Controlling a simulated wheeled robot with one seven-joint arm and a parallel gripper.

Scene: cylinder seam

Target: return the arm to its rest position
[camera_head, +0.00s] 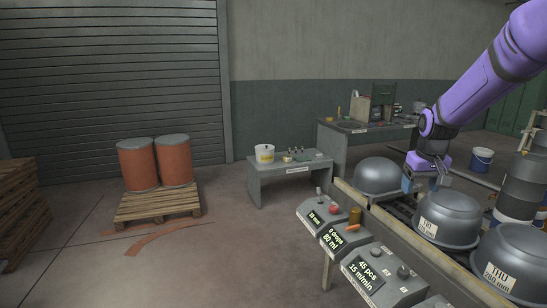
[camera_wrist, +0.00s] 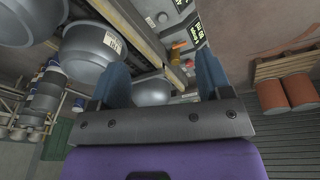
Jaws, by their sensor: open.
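My purple arm comes in from the upper right of the head view. In the wrist view my gripper (camera_wrist: 163,75) shows two blue fingers spread wide apart. Nothing is held between them. A grey domed part (camera_wrist: 152,90) shows beyond the gap between the fingers.
A conveyor with a rail (camera_head: 405,235) carries another dome (camera_head: 377,175) and a larger one (camera_head: 512,262). Control boxes (camera_head: 375,275) stand along its front. A low table (camera_head: 285,180), a workbench (camera_head: 340,145) and a pallet (camera_head: 157,204) with orange drums stand behind. The floor at left centre is open.

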